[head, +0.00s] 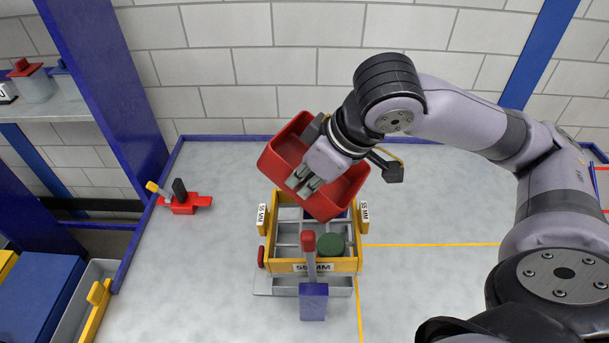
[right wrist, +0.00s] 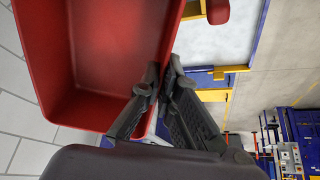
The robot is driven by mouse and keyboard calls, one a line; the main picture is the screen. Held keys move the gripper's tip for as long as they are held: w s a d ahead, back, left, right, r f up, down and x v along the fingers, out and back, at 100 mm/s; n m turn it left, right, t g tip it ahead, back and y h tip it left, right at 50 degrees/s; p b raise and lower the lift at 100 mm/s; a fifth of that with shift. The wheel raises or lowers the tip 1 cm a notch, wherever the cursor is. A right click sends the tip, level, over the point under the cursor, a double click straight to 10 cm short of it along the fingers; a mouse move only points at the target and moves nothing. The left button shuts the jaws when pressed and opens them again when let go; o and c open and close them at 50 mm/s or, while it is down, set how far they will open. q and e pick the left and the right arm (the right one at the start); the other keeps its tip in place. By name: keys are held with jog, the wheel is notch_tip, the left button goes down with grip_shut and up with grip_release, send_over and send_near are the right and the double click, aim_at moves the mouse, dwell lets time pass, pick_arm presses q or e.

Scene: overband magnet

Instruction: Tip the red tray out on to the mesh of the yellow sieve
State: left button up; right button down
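The red tray (head: 283,152) hangs tilted above the back part of the yellow sieve (head: 310,266), its low corner toward the front. My right gripper (head: 306,180) is shut on the tray's wall; in the right wrist view its fingers (right wrist: 166,88) pinch that wall. The tray's inside (right wrist: 115,45) looks bare where it shows in the right wrist view. The sieve's mesh (head: 287,238) has wide square openings. A dark green round lump (head: 331,245) lies at its right. The tray hides the sieve's back. My left gripper is not in view.
A red fixture (head: 184,202) with a yellow-tipped handle lies to the left. The grey table is clear around these. A blue post (head: 105,85) rises at left.

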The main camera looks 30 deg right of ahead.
jog(key=shift+r+p, duration=0.4)
jog(key=shift+p, duration=0.85)
jog(key=shift+r+g+p, duration=0.1)
jog(key=shift+g+p, duration=0.3)
jog(key=shift+p, duration=0.4)
jog(key=shift+r+g+h+p, duration=0.25)
jog(key=shift+g+h+p, duration=0.3)
jog(key=shift+p, duration=0.25)
jog(key=shift+w+g+b, duration=0.1)
jog(key=shift+g+b, duration=0.2)
jog(key=shift+g, duration=0.05)
jog(key=shift+w+r+g+h, duration=0.1)
jog(key=shift+r+g+h, duration=0.15)
jog(key=shift+g+h, duration=0.75)
jog(key=shift+y, duration=0.25)
jog(key=shift+s+d, duration=0.1)
jog(key=shift+s, duration=0.15)
jog(key=shift+w, duration=0.1)
